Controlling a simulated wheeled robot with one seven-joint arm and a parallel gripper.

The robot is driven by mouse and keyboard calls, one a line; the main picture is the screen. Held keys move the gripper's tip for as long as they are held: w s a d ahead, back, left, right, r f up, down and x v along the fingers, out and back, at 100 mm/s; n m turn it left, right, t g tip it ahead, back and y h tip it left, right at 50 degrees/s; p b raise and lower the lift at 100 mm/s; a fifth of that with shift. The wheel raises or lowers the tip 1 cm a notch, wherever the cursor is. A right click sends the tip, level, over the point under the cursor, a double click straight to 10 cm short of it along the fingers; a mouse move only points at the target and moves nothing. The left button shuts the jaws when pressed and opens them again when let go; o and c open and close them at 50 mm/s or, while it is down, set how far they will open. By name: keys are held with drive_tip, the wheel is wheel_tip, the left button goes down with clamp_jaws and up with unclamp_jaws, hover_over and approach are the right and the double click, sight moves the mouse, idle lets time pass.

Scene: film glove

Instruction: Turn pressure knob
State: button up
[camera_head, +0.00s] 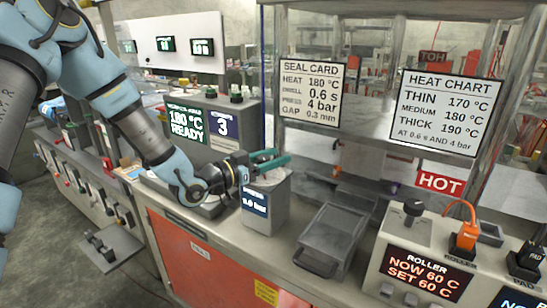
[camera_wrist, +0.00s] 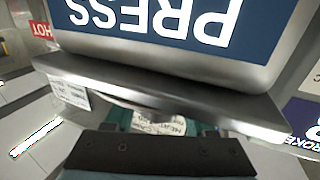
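The pressure box (camera_head: 263,208) stands on the bench in the head view, with a lit dark blue display on its front. The pressure knob is not clearly visible; the fingers and box edge hide that spot. I cannot tell whether the fingers touch it.
A grey tray (camera_head: 327,240) lies right of the box. The roller unit (camera_head: 425,255) with a black knob stands further right, by a red HOT sign (camera_head: 440,181). A 180 °C READY unit (camera_head: 200,125) is behind my forearm. Frame posts rise behind.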

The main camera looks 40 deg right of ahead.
clamp_jaws()
drive_tip(key=shift+m+g+b, duration=0.3)
drive_tip(key=shift+m+g, duration=0.1)
drive_tip(key=shift+g, duration=0.2)
drive_tip(key=shift+s+f+m+g+y+b, duration=0.1)
drive_tip(key=shift+s+m+g+y+b, duration=0.15)
drive_tip(key=shift+m+g, duration=0.5)
drive_tip(key=m+g+y, duration=0.1)
drive_tip(key=g, duration=0.1)
drive_tip(key=m+g+y, duration=0.1)
drive_tip(key=m+g, duration=0.1)
drive_tip(key=g, duration=0.1)
drive_tip(key=shift+s+a+b, duration=0.2)
drive_tip(key=shift+s+b, duration=0.15)
drive_tip(key=shift+s, duration=0.05)
drive_tip(key=shift+s+a+m+g+y+b, duration=0.1)
drive_tip(key=shift+s+m+g+y+b, duration=0.05)
drive_tip(key=shift+m+g+y, duration=0.5)
drive_tip(key=shift+s+a+m+g+y+b, duration=0.1)
drive_tip(key=shift+a+m+g+y+b, duration=0.1)
drive_tip(key=shift+m+g+y, duration=0.4)
drive_tip(key=shift+s+a+m+g+y+b, duration=0.15)
drive_tip(key=shift+m+g+y, duration=0.3)
drive_tip(key=shift+g, duration=0.35)
drive_tip(key=shift+d+y, duration=0.1)
drive_tip(key=shift+y, duration=0.15)
drive_tip(key=shift+o, duration=2)
unclamp_jaws()
